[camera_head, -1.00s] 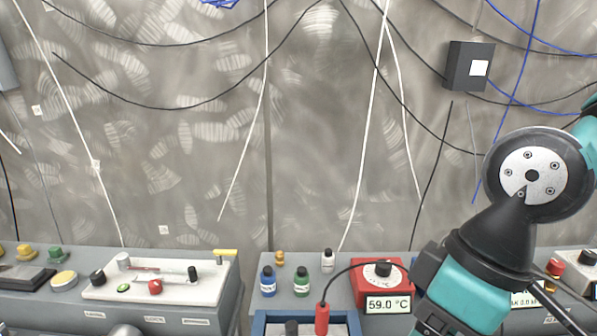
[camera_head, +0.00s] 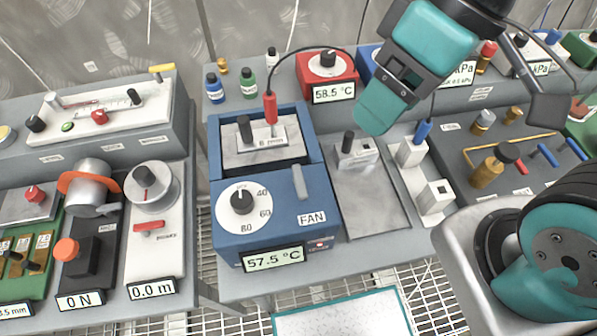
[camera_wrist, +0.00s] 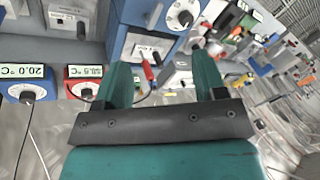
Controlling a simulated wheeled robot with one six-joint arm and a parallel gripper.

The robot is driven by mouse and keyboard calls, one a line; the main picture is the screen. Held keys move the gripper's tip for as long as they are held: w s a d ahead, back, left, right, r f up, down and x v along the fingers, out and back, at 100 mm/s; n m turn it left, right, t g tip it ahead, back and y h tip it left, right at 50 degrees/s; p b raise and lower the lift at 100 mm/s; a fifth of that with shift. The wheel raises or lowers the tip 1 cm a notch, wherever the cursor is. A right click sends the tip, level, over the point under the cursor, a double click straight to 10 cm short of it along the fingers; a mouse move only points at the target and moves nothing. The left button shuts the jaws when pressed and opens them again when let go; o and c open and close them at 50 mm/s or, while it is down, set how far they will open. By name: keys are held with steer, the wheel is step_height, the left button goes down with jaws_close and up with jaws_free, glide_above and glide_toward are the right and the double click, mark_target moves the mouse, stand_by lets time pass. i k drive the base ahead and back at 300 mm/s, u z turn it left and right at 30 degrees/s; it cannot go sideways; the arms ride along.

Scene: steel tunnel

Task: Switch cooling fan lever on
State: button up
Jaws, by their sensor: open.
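The fan lever (camera_head: 299,183) is a short grey handle on the sloping front of a blue bath unit (camera_head: 230,195), just above a white FAN label (camera_head: 312,218). A black-and-white dial (camera_head: 242,199) sits to its left. The unit's display (camera_head: 273,259) reads 57.5 °C. My gripper (camera_head: 378,112) is up and to the right of the lever, apart from it, with one teal finger plainly visible. The wrist view shows both teal fingers apart and empty (camera_wrist: 162,62), with the blue unit (camera_wrist: 128,38) beyond them.
A red plug (camera_head: 270,107) with a black cable stands in the top of the blue unit. A small grey block with a black knob (camera_head: 356,149) is on the plate to the right. A red controller (camera_head: 327,72) reads 58.5 °C behind.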

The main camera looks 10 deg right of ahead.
mark_target(297, 178)
steer(key=u, duration=0.6)
steer(key=k, duration=0.65)
steer(key=u, duration=0.7)
steer(key=i, duration=0.25)
steer(key=z, duration=0.2)
